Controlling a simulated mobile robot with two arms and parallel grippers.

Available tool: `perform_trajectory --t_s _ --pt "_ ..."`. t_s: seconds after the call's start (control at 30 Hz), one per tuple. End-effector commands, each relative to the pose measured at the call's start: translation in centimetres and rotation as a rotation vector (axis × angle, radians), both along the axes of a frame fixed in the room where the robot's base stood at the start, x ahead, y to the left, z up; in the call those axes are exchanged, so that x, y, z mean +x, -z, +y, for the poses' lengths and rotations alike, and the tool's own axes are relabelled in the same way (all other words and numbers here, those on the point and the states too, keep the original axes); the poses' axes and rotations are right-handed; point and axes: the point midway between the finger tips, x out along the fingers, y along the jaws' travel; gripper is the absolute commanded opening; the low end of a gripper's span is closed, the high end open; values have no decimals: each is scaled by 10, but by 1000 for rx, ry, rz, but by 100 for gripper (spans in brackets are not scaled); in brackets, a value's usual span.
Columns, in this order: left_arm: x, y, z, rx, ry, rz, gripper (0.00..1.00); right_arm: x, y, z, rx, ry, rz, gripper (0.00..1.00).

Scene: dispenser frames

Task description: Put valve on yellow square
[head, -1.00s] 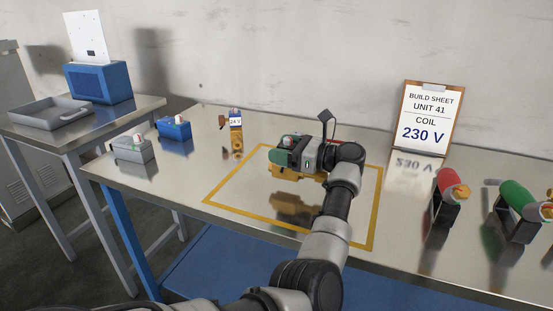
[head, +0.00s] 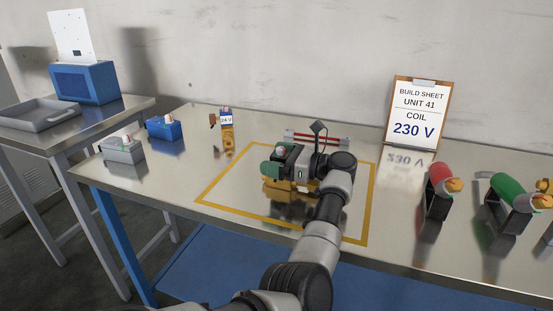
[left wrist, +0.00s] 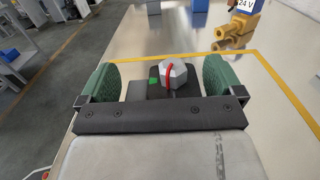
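My left gripper (head: 287,165) is over the area inside the yellow square outline (head: 207,187) on the metal bench. In the left wrist view, the valve's dark top with a grey hexagonal knob and red stripe (left wrist: 174,75) sits between the fingers (left wrist: 163,80). Another brass valve with a 24 V label (head: 227,130) stands outside the square, behind its left side. My right gripper is not in view.
A grey box (head: 122,150) and a blue box (head: 164,129) stand at the bench's left. A build sheet reading 230 V (head: 417,115) stands at the back. Red (head: 439,182) and green (head: 508,190) tools in black stands are at right. A red rail (head: 330,140) lies behind the gripper.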

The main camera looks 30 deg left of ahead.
Motion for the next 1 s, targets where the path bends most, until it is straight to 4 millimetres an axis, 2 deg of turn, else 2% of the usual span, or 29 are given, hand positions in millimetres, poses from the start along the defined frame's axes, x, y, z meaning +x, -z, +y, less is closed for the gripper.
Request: perform_trajectory --t_s 0.3,0.37,0.7,1.0 --pt "0 -3 0 0 0 0 96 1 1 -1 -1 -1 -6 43" --pt "3 0 -11 -1 5 1 96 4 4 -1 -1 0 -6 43" --pt "21 1 -84 0 5 1 96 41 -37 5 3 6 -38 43" --pt "28 0 -113 -1 1 0 96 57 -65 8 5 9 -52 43"
